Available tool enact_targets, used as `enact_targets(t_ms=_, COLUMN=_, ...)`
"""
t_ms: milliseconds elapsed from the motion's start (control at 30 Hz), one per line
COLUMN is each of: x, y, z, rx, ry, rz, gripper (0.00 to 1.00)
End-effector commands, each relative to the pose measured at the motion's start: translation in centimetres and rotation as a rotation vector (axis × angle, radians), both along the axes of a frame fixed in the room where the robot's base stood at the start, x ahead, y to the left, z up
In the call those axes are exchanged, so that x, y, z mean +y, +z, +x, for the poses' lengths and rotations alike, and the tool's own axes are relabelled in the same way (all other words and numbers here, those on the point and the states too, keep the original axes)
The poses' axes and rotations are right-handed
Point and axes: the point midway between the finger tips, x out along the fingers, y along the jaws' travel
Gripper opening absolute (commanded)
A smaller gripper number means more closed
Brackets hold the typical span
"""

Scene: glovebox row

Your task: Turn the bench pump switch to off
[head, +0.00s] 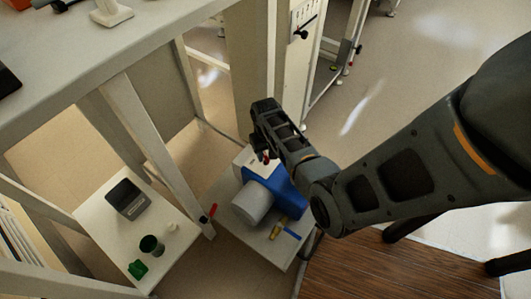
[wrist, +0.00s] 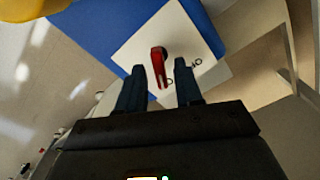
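The bench pump (head: 284,188) is a blue body with a grey cylinder, standing on a low white bench. In the head view only a bit of red shows below my gripper (head: 262,150). In the wrist view my gripper (wrist: 160,72) is open, with one dark finger on each side of the red lever. The lever lies in the gap, and I see no clear contact. Its handle points toward the palm.
A red-handled valve (head: 213,211) and a brass valve with a blue lever (head: 291,233) are close to the pump. A white frame post (head: 155,150) rises left of the pump.

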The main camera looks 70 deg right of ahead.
Motion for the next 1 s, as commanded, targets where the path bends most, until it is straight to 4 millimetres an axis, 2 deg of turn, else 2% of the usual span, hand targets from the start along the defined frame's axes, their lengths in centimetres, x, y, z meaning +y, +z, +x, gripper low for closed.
enact_targets(t_ms=33, x=0.0, y=0.0, z=0.0, rx=0.0, ry=0.0, rz=0.0, gripper=0.3)
enact_targets(t_ms=333, x=0.01, y=0.0, z=-0.01, rx=0.0, ry=0.0, rz=0.0, gripper=0.01)
enact_targets(t_ms=767, x=0.01, y=0.06, z=-0.03, rx=0.001, ry=0.024, rz=0.001, gripper=0.0)
enact_targets(t_ms=1000, x=0.05, y=0.16, z=0.02, rx=0.0, ry=0.144, rz=0.0, gripper=0.0)
